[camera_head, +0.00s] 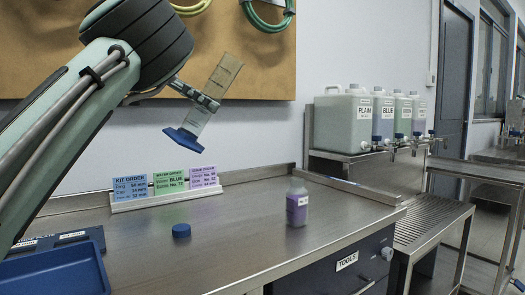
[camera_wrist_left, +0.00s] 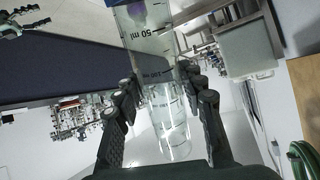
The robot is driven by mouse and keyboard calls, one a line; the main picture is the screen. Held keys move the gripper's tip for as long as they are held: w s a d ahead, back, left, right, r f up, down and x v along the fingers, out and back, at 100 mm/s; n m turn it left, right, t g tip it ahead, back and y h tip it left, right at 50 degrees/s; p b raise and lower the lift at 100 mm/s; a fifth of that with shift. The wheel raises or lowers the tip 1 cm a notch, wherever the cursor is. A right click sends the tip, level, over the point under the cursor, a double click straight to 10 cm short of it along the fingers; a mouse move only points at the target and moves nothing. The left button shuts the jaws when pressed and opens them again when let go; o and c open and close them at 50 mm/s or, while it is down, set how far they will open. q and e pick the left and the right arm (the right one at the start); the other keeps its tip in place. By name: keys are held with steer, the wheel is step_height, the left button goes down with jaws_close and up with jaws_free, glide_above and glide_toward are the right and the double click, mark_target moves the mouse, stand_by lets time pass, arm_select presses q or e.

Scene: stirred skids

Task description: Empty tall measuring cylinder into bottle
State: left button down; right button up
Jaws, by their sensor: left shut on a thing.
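A clear measuring cylinder (camera_head: 224,75) with a blue foot is held in the air above the back of the bench. It is tilted, with its foot at lower left and its other end at upper right. My left gripper (camera_head: 203,98) is shut around its middle; the left wrist view shows the fingers on both sides of the marked cylinder (camera_wrist_left: 155,75). A purple patch shows near the foot end there; I cannot tell whether it is liquid inside. A bottle (camera_head: 297,205) holding purple liquid stands upright and open on the bench, right of and below the cylinder.
A blue cap (camera_head: 181,231) lies on the steel bench (camera_head: 235,240). Order cards (camera_head: 170,182) stand in a rack at the back. A blue tray (camera_head: 60,272) is at front left. Labelled jugs with taps (camera_head: 343,122) stand on a shelf at right. The bench around the bottle is clear.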

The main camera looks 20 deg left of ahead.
arm_select(q)
steer(key=a+t+h+b, duration=0.1)
steer(key=h+b, duration=0.1)
steer(key=b, duration=0.1)
steer(key=s+a+t+h+b, duration=0.1)
steer(key=t+h+b, duration=0.1)
steer(key=b, duration=0.2)
steer(key=shift+a+r+n+h, duration=0.1)
steer(key=shift+n+h, duration=0.2)
steer(key=shift+a+r+t, duration=0.1)
steer(key=shift+r+t, duration=0.05)
steer(key=shift+t, duration=0.15)
steer(key=shift+s+r+h, duration=0.1)
steer(key=shift+r+h, duration=0.15)
steer(key=shift+h, duration=0.05)
